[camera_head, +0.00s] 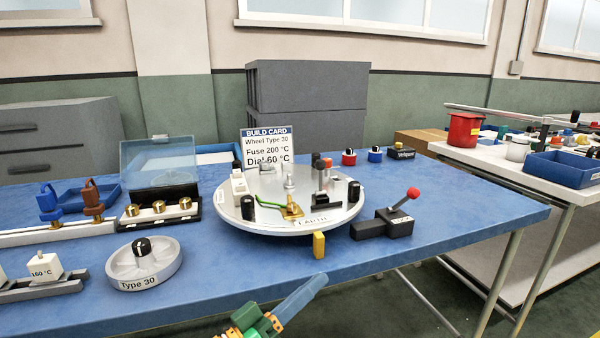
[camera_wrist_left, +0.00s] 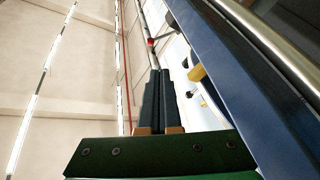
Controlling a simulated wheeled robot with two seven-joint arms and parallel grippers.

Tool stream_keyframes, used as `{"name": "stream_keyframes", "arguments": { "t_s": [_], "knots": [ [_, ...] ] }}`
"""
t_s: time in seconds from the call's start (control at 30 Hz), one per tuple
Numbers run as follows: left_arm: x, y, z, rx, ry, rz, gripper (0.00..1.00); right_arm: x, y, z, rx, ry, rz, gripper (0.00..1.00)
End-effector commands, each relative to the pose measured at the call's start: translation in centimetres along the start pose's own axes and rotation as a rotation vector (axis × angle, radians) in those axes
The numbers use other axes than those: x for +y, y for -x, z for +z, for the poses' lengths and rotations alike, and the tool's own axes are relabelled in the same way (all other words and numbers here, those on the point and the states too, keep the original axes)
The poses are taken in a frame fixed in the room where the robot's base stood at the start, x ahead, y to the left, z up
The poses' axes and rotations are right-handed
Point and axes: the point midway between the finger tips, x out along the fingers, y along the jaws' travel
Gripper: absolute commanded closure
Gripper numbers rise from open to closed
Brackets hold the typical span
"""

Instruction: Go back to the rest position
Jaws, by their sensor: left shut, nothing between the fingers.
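My left gripper (camera_head: 320,280) shows at the bottom middle of the head view, in front of the blue table's (camera_head: 215,290) front edge. Its fingers point up and to the right. In the left wrist view the two dark fingers (camera_wrist_left: 158,75) lie side by side, shut, with nothing between them. The table's blue edge (camera_wrist_left: 235,90) runs close along their right side there. My right gripper is in neither view.
A white table (camera_head: 480,162) stands at right. Floor in front is free.

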Motion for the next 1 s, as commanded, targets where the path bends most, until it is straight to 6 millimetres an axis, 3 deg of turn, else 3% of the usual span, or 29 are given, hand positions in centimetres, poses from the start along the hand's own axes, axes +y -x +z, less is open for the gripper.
{"name": "stream_keyframes", "arguments": {
  "t_s": [0.17,0.37,0.47,0.63,0.77,0.9,0.97,1.0],
  "knots": [
    [-2.6,1.8,3.8,-0.1,-0.071,-0.143,1.0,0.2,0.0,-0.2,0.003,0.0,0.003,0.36],
    [-7.1,6.7,9.2,-0.296,-0.176,-0.397,1.0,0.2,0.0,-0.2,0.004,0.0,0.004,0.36],
    [-9.4,10.5,11.9,-0.421,-0.217,-0.54,1.0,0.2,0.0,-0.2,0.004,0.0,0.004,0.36],
    [-12.1,18.5,16.0,-0.668,-0.245,-0.775,1.0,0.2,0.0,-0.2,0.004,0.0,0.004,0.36],
    [-12.6,24.9,18.4,-0.86,-0.233,-0.926,1.0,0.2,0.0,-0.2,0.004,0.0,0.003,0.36],
    [-11.8,31.4,20.2,-1.056,-0.193,-1.057,1.0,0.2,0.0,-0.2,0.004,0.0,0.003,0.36],
    [-11.1,34.1,20.8,-1.138,-0.169,-1.107,1.0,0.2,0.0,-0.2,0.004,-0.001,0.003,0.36],
    [-12.1,34.3,21.8,-1.154,-0.167,-1.109,1.0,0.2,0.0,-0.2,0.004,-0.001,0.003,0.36]
  ]
}}
